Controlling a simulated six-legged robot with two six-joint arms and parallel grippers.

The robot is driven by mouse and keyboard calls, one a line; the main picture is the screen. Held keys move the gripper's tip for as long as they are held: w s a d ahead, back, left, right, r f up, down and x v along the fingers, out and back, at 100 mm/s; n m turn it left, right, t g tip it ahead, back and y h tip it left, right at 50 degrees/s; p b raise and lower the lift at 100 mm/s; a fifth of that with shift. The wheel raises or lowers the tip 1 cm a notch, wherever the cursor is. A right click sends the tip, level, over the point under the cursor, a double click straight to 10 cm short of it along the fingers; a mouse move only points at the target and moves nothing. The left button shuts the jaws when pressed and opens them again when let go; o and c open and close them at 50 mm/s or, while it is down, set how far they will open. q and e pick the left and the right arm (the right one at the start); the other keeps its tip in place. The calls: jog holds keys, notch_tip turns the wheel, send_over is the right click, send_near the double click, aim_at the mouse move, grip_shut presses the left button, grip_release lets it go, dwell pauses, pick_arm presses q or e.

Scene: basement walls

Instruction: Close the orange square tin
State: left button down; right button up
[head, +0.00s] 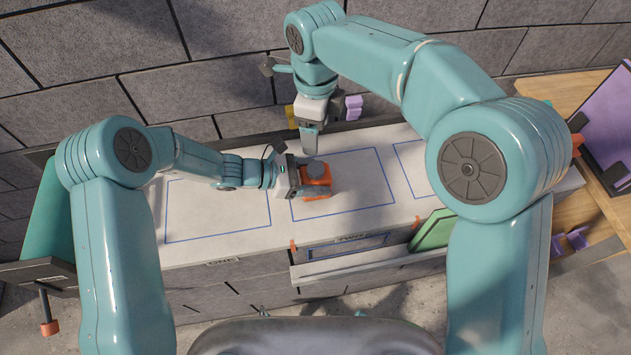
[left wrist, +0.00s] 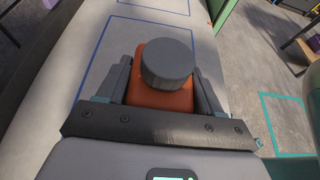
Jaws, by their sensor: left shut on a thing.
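The orange square tin (head: 318,192) stands on the pale counter inside the middle blue outline. A round dark grey lid (head: 316,168) sits over its top; I cannot tell whether it is fully seated. In the left wrist view the tin (left wrist: 158,97) is between my finger pads, with the lid (left wrist: 167,64) above it. My left gripper (head: 300,181) comes in from the left and is shut on the tin. My right gripper (head: 309,140) points down just behind the tin, apart from the lid; its finger gap is hidden.
Blue outlines (head: 218,238) mark the counter on both sides. A purple item (head: 353,107) and a yellow item (head: 291,115) lie at the back by the wall. A wooden table (head: 565,93) stands right.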

pick_arm(q)
jog(key=shift+c, duration=0.5)
grip_release()
jog(key=b+v, duration=0.2)
jog(key=v, duration=1.4)
jog(key=shift+a, duration=0.15)
